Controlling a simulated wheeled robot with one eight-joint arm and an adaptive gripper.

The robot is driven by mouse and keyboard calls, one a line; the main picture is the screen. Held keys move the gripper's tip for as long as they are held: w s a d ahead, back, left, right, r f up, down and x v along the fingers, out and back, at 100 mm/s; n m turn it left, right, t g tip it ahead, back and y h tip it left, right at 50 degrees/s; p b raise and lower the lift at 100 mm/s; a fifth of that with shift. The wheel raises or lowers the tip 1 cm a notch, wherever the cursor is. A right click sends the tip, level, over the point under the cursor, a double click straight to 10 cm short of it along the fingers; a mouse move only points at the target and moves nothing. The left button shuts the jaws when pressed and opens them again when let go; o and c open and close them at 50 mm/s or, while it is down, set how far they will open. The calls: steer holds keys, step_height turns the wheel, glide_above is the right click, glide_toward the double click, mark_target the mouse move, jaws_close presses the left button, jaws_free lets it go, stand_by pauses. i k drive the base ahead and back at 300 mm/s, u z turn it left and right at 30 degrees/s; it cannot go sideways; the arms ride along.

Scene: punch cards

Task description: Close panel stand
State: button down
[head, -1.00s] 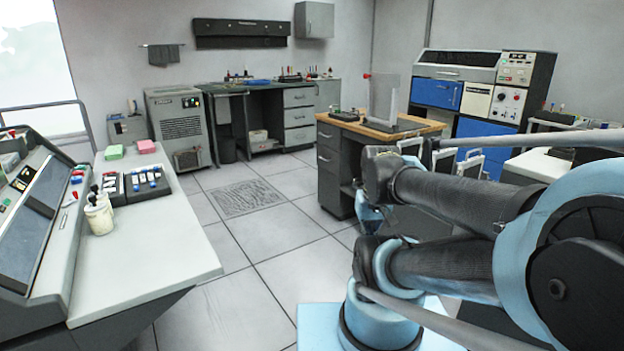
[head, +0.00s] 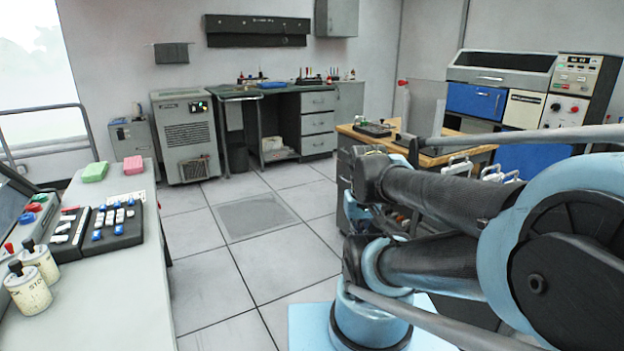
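A grey upright panel (head: 425,113) stands on the wooden-topped desk (head: 462,154) at the right of the head view. A pale post with a red knob (head: 402,84) is at its left edge. The panel's base is partly hidden behind my arm, so I cannot tell its exact angle. My arm crosses the lower right of the view, folded, short of the desk. My gripper's fingers cannot be made out.
A console bench (head: 125,276) with key blocks and jars runs along the left. A grey cabinet (head: 186,136) and workbench (head: 277,124) stand at the back wall. A blue-fronted machine (head: 476,101) is behind the desk. The tiled floor (head: 225,270) between is open.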

mark_target(423, 109)
steer(key=u, duration=0.05)
steer(key=i, duration=0.95)
